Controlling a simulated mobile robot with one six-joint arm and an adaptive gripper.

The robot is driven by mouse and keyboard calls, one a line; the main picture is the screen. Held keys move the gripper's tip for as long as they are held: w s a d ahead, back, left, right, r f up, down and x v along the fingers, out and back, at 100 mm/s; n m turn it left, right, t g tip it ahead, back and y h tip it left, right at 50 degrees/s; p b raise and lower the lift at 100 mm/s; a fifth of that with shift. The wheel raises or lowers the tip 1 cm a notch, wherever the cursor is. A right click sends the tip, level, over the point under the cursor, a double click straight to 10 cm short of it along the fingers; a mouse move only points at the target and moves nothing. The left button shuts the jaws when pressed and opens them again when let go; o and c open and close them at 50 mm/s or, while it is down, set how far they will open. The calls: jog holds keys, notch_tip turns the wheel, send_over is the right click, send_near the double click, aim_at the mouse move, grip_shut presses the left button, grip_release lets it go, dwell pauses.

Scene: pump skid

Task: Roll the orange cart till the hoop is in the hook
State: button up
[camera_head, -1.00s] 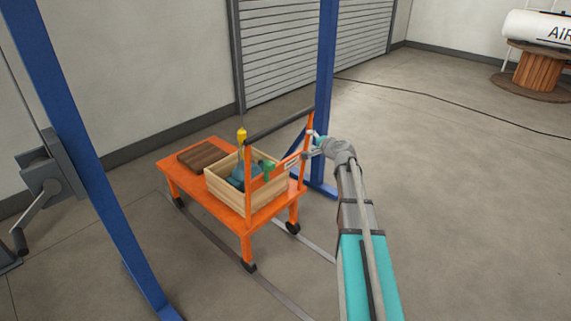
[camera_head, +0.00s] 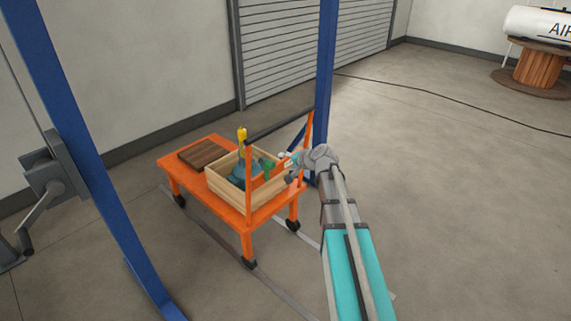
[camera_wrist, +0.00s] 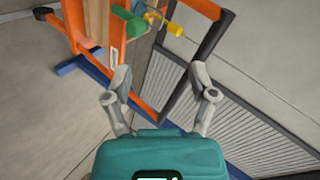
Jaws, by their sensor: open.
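The orange cart (camera_head: 225,208) stands on the floor in the head view, with a black handlebar (camera_head: 279,127) across its orange uprights. A wooden crate (camera_head: 255,197) on it holds a blue-green pump (camera_head: 240,175) with a green part. A yellow hook (camera_head: 242,134) hangs above the crate; it also shows in the wrist view (camera_wrist: 175,29). I cannot make out the hoop clearly. My gripper (camera_head: 289,159) is at the handle end of the cart, below the bar. In the wrist view its fingers (camera_wrist: 160,74) are apart, with the handle frame beyond them; contact cannot be told.
Blue posts (camera_head: 85,160) stand on both sides of the cart, and a grey winch with a crank (camera_head: 48,185) is on the left one. Floor rails (camera_head: 210,237) run under the cart. A brown block (camera_head: 203,154) lies on its far end.

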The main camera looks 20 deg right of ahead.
jog(key=shift+s+a+f+n+g, duration=0.2)
jog(key=shift+s+a+n+g, duration=0.15)
jog(key=shift+s+a, duration=0.2)
jog(key=s+a+f+n+g+h+p, duration=0.1)
jog(key=s+a+n+g+h+p, duration=0.1)
jog(key=s, duration=1.1)
jog(key=s+a+f+n+g+h+p, duration=0.1)
jog(key=s+a+n+g+h+p, duration=0.2)
jog(key=s+a+g, duration=0.4)
jog(key=s+n+g+p, duration=0.1)
jog(key=s+n, duration=0.1)
jog(key=s, duration=0.3)
jog(key=shift+s+f+n, duration=0.15)
jog(key=shift+s+n, duration=0.2)
jog(key=shift+s, duration=0.05)
